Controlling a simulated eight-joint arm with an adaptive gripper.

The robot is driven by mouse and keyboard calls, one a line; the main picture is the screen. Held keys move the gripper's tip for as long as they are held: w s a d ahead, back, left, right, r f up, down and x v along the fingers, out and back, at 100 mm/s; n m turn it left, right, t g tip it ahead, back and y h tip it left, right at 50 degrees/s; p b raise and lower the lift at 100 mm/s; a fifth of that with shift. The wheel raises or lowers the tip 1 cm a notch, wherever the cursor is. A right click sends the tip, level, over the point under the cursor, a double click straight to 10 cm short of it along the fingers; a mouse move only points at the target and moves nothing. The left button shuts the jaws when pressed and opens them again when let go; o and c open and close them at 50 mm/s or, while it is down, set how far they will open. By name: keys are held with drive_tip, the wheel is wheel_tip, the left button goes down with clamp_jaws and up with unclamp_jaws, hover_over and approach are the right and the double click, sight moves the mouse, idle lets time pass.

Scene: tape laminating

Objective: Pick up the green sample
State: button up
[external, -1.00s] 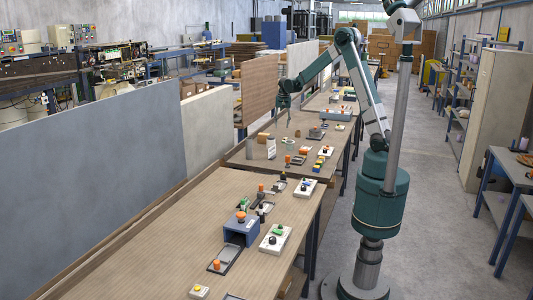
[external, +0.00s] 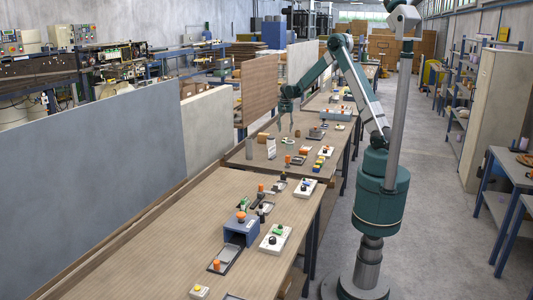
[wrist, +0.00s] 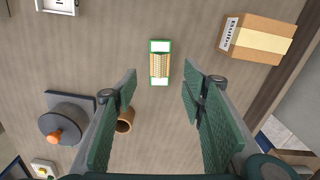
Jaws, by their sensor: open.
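The green sample (wrist: 160,62) shows in the wrist view as a small flat rectangle with a green edge, white ends and a tan woven middle. It lies on the brown tabletop, beyond my fingertips and between their lines. My gripper (wrist: 159,88) is open, with its two green ribbed fingers apart and nothing between them. In the external view my gripper (external: 285,127) hangs above the middle table, pointing down. The sample is too small to make out there.
A cardboard box (wrist: 257,38) lies right of the sample. A brown hollow cylinder (wrist: 125,121) stands by the left finger. A dark device with an orange knob (wrist: 68,120) is at left, and a white tray (wrist: 57,5) is at top left.

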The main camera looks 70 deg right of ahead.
drive_tip(key=shift+f, duration=1.15)
drive_tip(key=shift+f, duration=2.6)
drive_tip(key=c, duration=0.9)
